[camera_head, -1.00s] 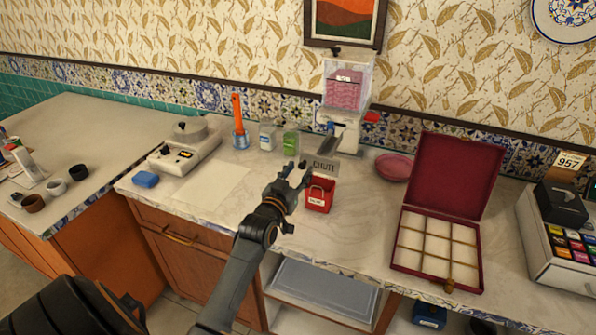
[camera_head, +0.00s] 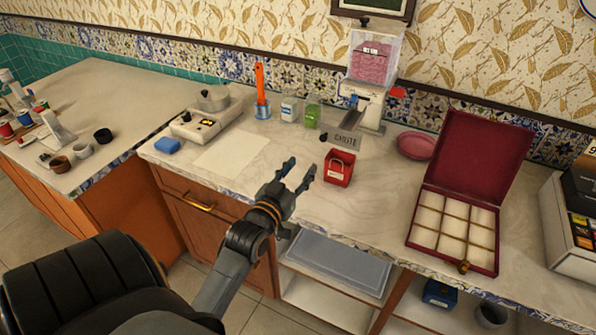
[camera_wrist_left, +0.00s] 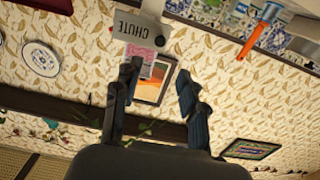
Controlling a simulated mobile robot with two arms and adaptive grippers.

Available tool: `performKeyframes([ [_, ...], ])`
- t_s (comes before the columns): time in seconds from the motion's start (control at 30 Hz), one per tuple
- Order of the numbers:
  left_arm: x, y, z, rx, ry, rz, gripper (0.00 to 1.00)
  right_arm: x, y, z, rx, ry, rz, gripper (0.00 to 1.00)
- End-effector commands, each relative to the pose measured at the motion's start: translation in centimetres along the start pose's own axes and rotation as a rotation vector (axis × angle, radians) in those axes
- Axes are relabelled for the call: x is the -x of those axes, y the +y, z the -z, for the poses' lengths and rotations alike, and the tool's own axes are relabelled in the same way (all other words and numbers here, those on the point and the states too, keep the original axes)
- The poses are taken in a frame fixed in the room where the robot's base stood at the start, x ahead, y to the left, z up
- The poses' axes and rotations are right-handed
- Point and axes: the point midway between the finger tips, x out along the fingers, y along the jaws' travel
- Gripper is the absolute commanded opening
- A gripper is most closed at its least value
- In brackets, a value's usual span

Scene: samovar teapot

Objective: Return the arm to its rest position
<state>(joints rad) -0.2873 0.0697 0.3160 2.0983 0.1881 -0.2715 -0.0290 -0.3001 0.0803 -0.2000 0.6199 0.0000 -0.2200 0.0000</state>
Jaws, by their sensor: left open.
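My left gripper (camera_head: 298,176) is open and empty above the front edge of the counter, left of the small red bucket (camera_head: 339,168). The bucket stands upright on the counter, apart from the fingers. In the left wrist view the open fingers (camera_wrist_left: 158,90) have nothing between them that they touch; the wall and a framed picture show behind. My right gripper is not in view.
The dispenser (camera_head: 366,90) stands against the wall. An open maroon box (camera_head: 453,236) with empty compartments is at the right, near a pink bowl (camera_head: 416,146). Bare counter lies behind the gripper.

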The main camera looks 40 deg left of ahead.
Motion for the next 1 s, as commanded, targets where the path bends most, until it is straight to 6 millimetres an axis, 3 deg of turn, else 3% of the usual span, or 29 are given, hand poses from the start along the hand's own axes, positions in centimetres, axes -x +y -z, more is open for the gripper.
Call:
performKeyframes([
  [0.7, 0.7, 0.3, -0.3, -0.002, -0.018, -0.007, 0.42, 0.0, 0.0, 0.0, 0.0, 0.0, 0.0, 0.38],
  [0.87, 2.5, 3.5, -3.7, -0.03, -0.198, -0.074, 0.42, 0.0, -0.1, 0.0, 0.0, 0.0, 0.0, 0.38],
  [1.0, 7.3, 7.6, -8.8, -0.087, -0.494, -0.168, 0.42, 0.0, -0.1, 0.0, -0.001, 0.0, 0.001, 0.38],
])
